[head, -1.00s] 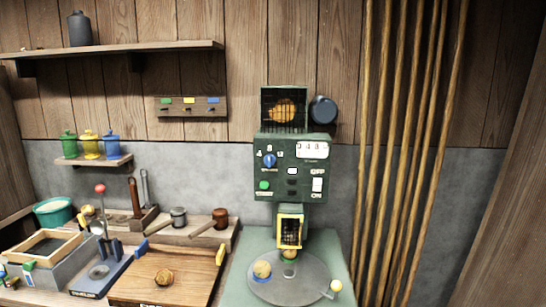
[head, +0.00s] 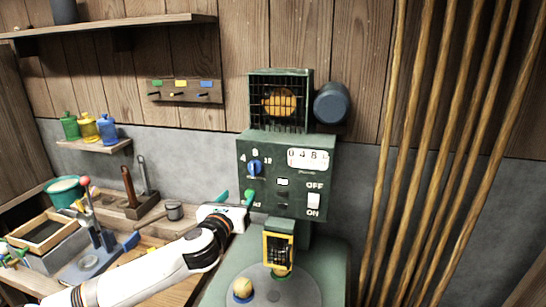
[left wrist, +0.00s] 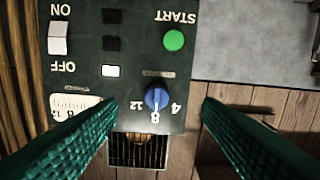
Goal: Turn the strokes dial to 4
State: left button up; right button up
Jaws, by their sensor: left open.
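The strokes dial (head: 254,168) is a blue knob on the dark green control panel (head: 275,205), with 4, 8 and 12 around it. Its white mark appears to point at 8. It also shows in the left wrist view as the blue knob (left wrist: 157,96), upside down, with 4 to its right and 12 to its left. My left gripper (head: 235,197) is below the dial in the head view, in front of the panel. In the left wrist view its teal fingers (left wrist: 159,112) are wide apart, one on each side of the dial, with nothing between them. My right gripper is not in view.
A green START button (left wrist: 174,40) and a white ON/OFF switch (head: 314,201) are on the same panel. A wire cage (head: 280,100) sits above it and a round turntable (head: 275,290) below. Tall wooden poles (head: 420,150) stand at the right.

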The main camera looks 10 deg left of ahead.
aim_at(252, 169)
pick_arm(q)
jog(key=shift+m, duration=0.5)
jog(key=w, duration=0.3)
jog(key=w+r+p, duration=0.1)
jog(key=w, duration=0.2)
jog(key=w+r, duration=0.1)
jog(key=w, duration=0.2)
jog(key=shift+w+d+r, duration=0.2)
jog(key=shift+d+r, duration=0.05)
jog(key=shift+d, duration=0.1)
jog(key=shift+w+p, duration=0.3)
jog(key=shift+w, duration=0.8)
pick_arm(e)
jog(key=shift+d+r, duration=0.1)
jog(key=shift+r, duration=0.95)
pick_arm(q)
jog(key=c, duration=0.9)
jog(key=shift+c, duration=0.2)
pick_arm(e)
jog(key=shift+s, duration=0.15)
